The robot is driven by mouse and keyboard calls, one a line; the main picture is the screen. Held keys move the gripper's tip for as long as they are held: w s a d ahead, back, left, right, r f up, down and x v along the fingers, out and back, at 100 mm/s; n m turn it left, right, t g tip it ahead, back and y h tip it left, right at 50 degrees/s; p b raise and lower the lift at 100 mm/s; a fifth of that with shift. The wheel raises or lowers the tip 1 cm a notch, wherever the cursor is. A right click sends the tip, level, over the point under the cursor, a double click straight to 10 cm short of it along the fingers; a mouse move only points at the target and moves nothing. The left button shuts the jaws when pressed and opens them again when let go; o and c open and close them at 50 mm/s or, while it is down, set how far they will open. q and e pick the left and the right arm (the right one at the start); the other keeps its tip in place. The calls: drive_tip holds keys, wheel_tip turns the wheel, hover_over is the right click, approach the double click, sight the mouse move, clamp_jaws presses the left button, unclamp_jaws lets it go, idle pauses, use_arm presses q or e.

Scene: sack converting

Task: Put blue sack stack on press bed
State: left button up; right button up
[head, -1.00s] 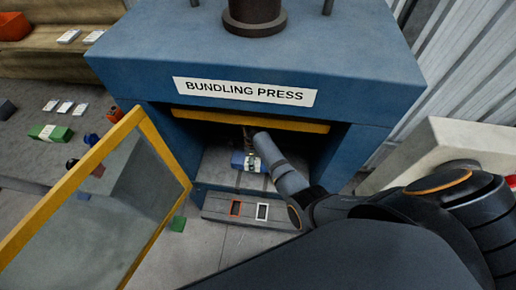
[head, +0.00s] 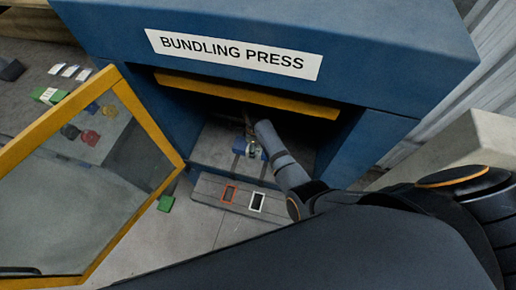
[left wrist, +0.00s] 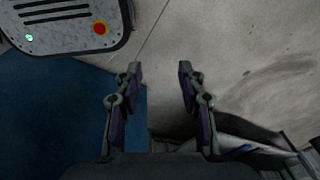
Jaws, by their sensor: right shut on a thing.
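The blue sack stack (head: 239,146) is small in the head view, inside the opening of the bundling press, over the grey press bed (head: 212,148). My right gripper (head: 251,149) reaches into the opening from the right and is shut on the stack. The fingers partly cover the stack, and I cannot tell whether its underside touches the bed. My left gripper (left wrist: 160,75) shows in the left wrist view, with its two fingers apart and nothing between them.
The press's yellow-framed door (head: 148,110) stands open at the left. The yellow bar (head: 250,96) crosses the top of the opening. A front ledge has an orange-framed button (head: 229,193) and a white-framed one (head: 257,201). A control panel (left wrist: 68,24) shows in the left wrist view.

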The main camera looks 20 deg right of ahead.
drive_tip(key=shift+s, duration=0.15)
drive_tip(key=shift+a, duration=0.3)
drive_tip(key=o, duration=0.9)
drive_tip(key=shift+a, duration=0.2)
drive_tip(key=shift+o, duration=2.3)
drive_tip(key=shift+d, duration=0.25)
drive_tip(key=shift+a, duration=0.1)
drive_tip(key=shift+r, duration=0.3)
wheel_tip(320, 180, up, 7)
drive_tip(key=p, duration=0.7)
drive_tip(key=shift+f, duration=0.15)
drive_tip(key=shift+r+p, duration=0.35)
drive_tip(key=shift+p, duration=0.3)
use_arm(q)
wheel_tip(320, 180, up, 8)
drive_tip(key=a, duration=0.1)
drive_tip(key=shift+s, duration=0.15)
use_arm(e)
drive_tip(key=shift+f, duration=0.1)
